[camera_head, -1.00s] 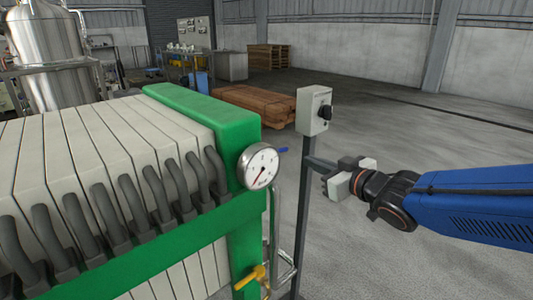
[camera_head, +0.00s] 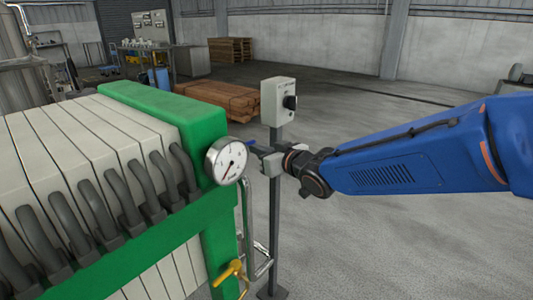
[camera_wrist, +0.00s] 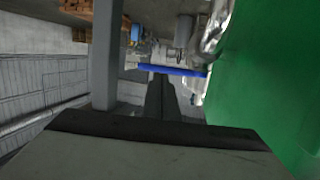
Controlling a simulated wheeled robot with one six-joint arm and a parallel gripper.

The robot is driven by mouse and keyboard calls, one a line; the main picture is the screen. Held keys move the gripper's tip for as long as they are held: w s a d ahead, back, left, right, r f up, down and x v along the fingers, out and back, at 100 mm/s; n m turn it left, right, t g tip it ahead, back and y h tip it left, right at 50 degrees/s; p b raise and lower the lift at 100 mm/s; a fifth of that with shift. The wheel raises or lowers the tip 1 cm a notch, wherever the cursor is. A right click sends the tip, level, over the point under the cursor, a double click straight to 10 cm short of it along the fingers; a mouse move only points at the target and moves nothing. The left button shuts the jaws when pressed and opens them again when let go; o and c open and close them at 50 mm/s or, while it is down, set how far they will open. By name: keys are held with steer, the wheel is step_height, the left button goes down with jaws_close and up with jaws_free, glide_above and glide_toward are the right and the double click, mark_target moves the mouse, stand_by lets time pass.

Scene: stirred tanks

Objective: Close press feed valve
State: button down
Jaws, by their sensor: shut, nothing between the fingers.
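A blue valve lever (camera_wrist: 172,70) lies crosswise just beyond my fingertips in the wrist view. In the head view only a bit of this lever (camera_head: 252,144) shows behind the gauge. My gripper (camera_head: 258,152) is shut and empty, beside the grey post and close to the gauge's right side. In the wrist view my shut fingers (camera_wrist: 160,84) point at the lever; I cannot tell whether they touch it. A yellow valve handle (camera_head: 229,274) sits low on the green press frame (camera_head: 212,215). No label shows which one is the feed valve; the valve bodies are mostly hidden.
A grey post (camera_head: 275,225) with a switch box (camera_head: 278,101) stands right beside my gripper. A round gauge (camera_head: 226,161) sits on the press corner. Metal pipes (camera_head: 248,215) run below it. Stacked timber (camera_head: 220,98) lies farther back. The floor on the right is clear.

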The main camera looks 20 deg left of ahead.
mark_target(249, 143)
steer(key=x, duration=0.4)
stand_by(0.4)
steer(key=shift+w+a, duration=0.3)
steer(key=shift+w, duration=0.2)
steer(key=shift+w+a, duration=0.3)
steer(key=shift+w, duration=0.2)
steer(key=shift+r, duration=0.1)
